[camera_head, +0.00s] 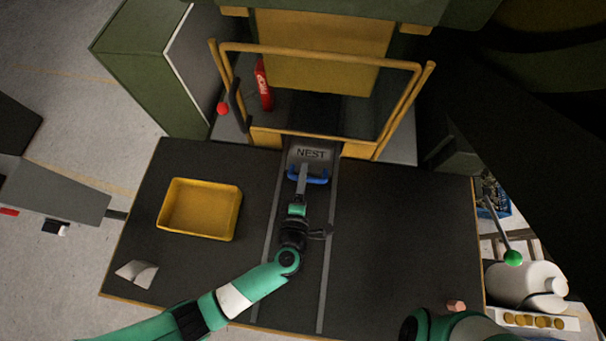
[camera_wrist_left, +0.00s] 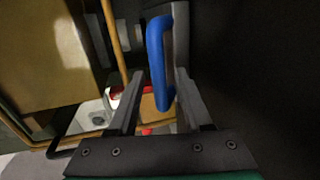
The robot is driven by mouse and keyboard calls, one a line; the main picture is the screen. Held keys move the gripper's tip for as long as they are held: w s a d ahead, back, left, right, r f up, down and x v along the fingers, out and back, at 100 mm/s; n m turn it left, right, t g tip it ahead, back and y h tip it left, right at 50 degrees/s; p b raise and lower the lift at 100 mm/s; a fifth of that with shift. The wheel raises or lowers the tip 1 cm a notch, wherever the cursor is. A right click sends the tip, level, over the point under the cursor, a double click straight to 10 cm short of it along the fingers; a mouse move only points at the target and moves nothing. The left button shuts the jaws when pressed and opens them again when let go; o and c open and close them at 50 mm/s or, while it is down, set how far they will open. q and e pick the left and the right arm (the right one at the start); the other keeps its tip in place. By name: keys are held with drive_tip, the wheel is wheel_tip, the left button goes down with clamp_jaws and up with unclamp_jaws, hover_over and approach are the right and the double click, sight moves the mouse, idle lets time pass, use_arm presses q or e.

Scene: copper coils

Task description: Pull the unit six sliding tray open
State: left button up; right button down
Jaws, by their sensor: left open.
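The sliding tray (camera_head: 311,154) is a grey plate marked NEST, at the far end of two rails below the machine's opening. A blue bar handle (camera_head: 321,181) is on its near edge. My left gripper (camera_head: 303,172) is at this handle, its arm coming in from the lower left and partly covering it. In the left wrist view the blue handle (camera_wrist_left: 157,62) stands upright between the two open fingers (camera_wrist_left: 156,88), closer to the right finger. I cannot tell whether a finger touches it. My right gripper is out of view.
A yellow bin (camera_head: 198,237) sits on the dark table left of the rails, near a grey wedge (camera_head: 137,272). A yellow-framed guard (camera_head: 318,56) stands above the tray, with a red extinguisher (camera_head: 263,85) behind. The table right of the rails is mostly clear.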

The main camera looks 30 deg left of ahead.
use_arm(q)
clamp_jaws()
idle(1.4)
